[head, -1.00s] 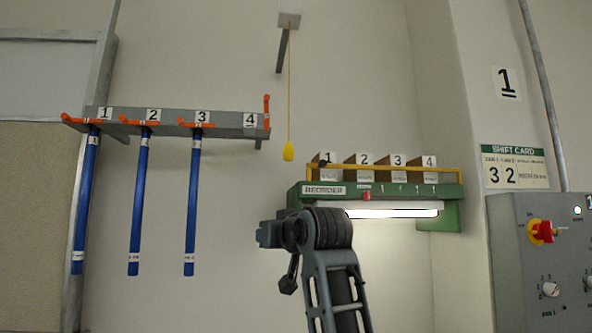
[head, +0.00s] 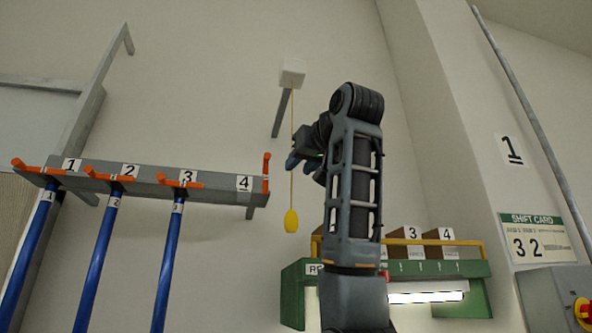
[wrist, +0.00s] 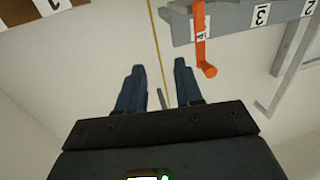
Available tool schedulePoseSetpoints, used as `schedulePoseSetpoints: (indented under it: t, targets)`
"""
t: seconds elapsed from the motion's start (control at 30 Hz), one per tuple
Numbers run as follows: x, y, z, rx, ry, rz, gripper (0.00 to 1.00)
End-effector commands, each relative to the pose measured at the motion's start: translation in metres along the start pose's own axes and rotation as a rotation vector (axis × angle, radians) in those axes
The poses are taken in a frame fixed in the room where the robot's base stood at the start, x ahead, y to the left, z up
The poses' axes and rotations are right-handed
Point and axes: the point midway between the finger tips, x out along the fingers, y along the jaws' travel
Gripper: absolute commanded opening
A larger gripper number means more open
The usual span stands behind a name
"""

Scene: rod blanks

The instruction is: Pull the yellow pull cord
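The yellow pull cord (head: 292,125) hangs from a white box (head: 293,73) high on the wall. Its yellow knob (head: 291,221) hangs at the lower end. My gripper (head: 300,166) is raised to the cord's right, above the knob, its dark blue fingers pointing left and slightly down. In the wrist view my gripper (wrist: 159,67) is open, fingers apart with nothing clamped. The cord (wrist: 156,45) runs through the gap between the fingers in that picture; whether it is truly between them in depth is unclear. The knob is not seen in the wrist view.
A grey rack (head: 215,183) with orange hooks, numbered 1 to 4, holds blue rods (head: 97,265) left of the cord; hook 4 is empty. A green shelf (head: 470,268) with numbered boxes is below right, partly behind my arm.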

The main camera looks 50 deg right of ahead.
Motion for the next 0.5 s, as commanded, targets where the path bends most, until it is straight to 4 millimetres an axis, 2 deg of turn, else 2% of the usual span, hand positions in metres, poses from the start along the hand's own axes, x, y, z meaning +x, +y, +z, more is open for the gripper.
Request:
schedulePoseSetpoints:
  t: [0.5]
  targets:
    - [0.067,0.000,0.000,0.000,-0.004,0.000,0.35]
